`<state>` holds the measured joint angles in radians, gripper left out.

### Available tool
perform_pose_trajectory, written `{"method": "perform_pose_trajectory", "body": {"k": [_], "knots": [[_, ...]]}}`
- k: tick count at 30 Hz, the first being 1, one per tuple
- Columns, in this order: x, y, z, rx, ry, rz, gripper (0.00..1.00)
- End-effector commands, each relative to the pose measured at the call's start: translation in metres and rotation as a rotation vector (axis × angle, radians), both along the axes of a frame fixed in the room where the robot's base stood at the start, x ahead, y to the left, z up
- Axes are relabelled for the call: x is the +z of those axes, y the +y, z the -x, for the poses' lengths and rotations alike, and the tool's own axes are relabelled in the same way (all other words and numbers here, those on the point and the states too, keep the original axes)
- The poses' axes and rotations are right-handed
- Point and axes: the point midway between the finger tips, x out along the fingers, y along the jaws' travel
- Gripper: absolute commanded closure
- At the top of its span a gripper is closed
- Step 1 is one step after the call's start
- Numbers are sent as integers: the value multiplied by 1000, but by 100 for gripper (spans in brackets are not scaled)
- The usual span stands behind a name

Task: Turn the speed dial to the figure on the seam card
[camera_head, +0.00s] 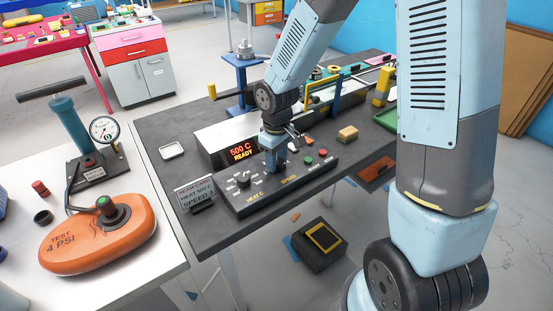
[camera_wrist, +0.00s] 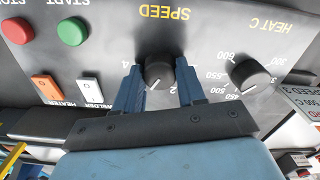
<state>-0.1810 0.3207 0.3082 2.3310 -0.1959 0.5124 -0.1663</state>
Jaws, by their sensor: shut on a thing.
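The speed dial (camera_wrist: 159,70) is a black knob on the dark control panel (camera_wrist: 225,30), under the yellow word SPEED in the upside-down wrist view. My gripper (camera_wrist: 158,78) has one blue finger on each side of the knob and is shut on it. The knob's white mark points down and slightly left in that view; a 4 shows at left and a 2 at lower right, other figures are partly hidden by my fingers. In the head view my gripper (camera_head: 273,160) is over the panel (camera_head: 240,209). The seam card (camera_head: 194,194) reads HEAT 500 C, SPEED 3.
The heat dial (camera_wrist: 254,78) is close beside my gripper. Green (camera_wrist: 73,31) and red (camera_wrist: 17,30) buttons and two rocker switches (camera_wrist: 88,91) are on the other side. The welder display (camera_head: 241,152) reads 500 C READY. An orange inflatable (camera_head: 98,236) lies on the white table.

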Motion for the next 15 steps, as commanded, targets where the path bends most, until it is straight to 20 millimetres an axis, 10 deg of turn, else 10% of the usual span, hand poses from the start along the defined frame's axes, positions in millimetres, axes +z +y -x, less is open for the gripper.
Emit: {"method": "perform_pose_trajectory", "body": {"k": [9, 10, 15], "knots": [[0, 0, -1, -1, -1, 0, 91], [0, 0, -1, -1, -1, 0, 59], [0, 0, -1, -1, -1, 0, 42]]}}
